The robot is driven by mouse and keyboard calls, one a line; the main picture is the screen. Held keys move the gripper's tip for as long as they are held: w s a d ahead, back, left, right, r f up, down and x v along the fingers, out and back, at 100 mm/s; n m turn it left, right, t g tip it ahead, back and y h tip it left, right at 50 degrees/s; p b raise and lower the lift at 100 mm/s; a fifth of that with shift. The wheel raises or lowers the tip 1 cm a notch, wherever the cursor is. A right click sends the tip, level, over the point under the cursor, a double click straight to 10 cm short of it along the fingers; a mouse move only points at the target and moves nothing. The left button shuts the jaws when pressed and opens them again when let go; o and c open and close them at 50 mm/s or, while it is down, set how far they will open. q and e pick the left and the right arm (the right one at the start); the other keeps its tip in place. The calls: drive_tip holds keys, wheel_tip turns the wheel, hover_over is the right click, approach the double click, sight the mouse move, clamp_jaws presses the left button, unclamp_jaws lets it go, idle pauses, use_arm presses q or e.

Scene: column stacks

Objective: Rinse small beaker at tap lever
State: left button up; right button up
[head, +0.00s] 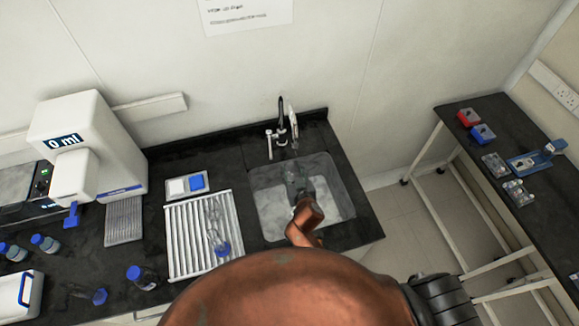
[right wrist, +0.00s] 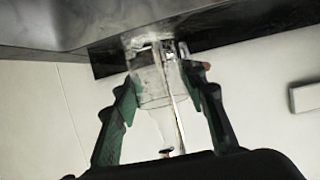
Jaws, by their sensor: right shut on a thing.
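The small beaker (right wrist: 150,88) is clear glass and sits between the green-padded fingers of my right gripper (right wrist: 163,82) in the right wrist view. The gripper is shut on it. In the head view, my right arm reaches down into the grey sink (head: 338,181), and the gripper (head: 299,190) is over the basin, largely hidden by my arm. The tap (head: 282,128) with its lever stands at the sink's back edge, just beyond the gripper. I cannot tell whether water runs. My left gripper is not in view.
A white ribbed drying rack (head: 180,245) with glassware lies left of the sink. A white dispenser reading "0 ml" (head: 85,130) stands farther left, with blue-capped bottles (head: 142,278) in front. A side table (head: 510,150) stands at right, across a floor gap.

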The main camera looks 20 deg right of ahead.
sight(288, 176)
drive_tip(key=shift+s+a, duration=0.35)
drive_tip(key=shift+s, duration=0.45)
drive_tip(key=shift+s+a, duration=0.3)
drive_tip(key=shift+s, duration=0.5)
drive_tip(key=shift+s+a, duration=0.35)
drive_tip(key=shift+s, duration=0.45)
drive_tip(key=shift+r, duration=0.1)
